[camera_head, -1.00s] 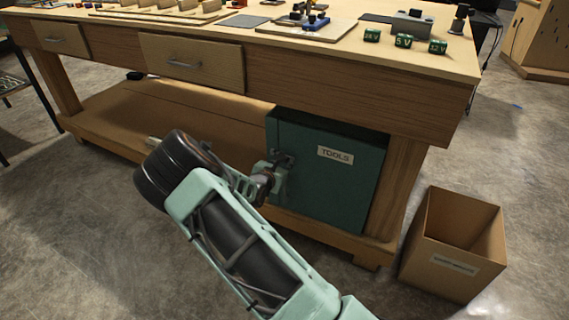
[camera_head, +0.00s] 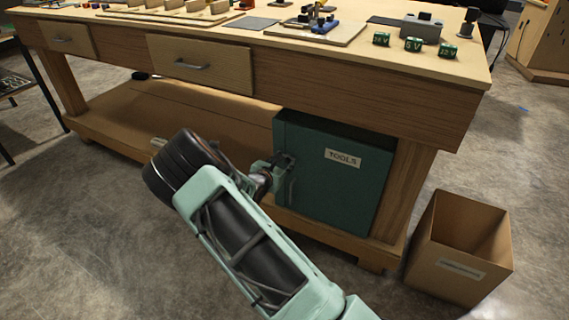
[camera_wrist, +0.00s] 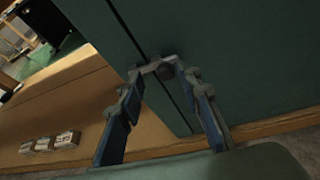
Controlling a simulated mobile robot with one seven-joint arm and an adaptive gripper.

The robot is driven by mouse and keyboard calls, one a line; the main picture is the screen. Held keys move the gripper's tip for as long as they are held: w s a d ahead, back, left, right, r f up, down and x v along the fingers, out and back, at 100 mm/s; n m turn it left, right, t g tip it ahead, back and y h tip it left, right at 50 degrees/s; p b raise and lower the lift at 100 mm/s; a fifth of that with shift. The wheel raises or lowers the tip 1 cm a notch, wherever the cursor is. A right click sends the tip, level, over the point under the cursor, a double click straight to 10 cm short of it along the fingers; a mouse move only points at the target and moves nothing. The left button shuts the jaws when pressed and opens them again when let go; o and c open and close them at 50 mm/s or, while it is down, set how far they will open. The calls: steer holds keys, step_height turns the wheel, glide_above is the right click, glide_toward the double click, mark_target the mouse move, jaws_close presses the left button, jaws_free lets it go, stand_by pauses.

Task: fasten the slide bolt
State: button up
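The dark green tool cabinet (camera_head: 338,200), labelled TOOLS, stands under the workbench with its door closed or nearly so. The slide bolt (camera_wrist: 160,68) shows in the wrist view as a small grey bar with a dark knob, across the dark vertical gap at the door's edge. My gripper (camera_head: 281,165) is at the left part of the cabinet front. In the wrist view my gripper (camera_wrist: 163,75) has its blue-padded fingers apart, one on each side of the bolt's knob. I cannot tell whether a fingertip touches it. The fingers hide part of the bolt.
The wooden workbench (camera_head: 350,95) stands over the cabinet, with small parts on top. An open cardboard box (camera_head: 455,250) stands on the floor to the right. The floor in front is clear.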

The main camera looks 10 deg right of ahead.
steer(key=shift+s+d, duration=0.1)
steer(key=v, duration=1.2)
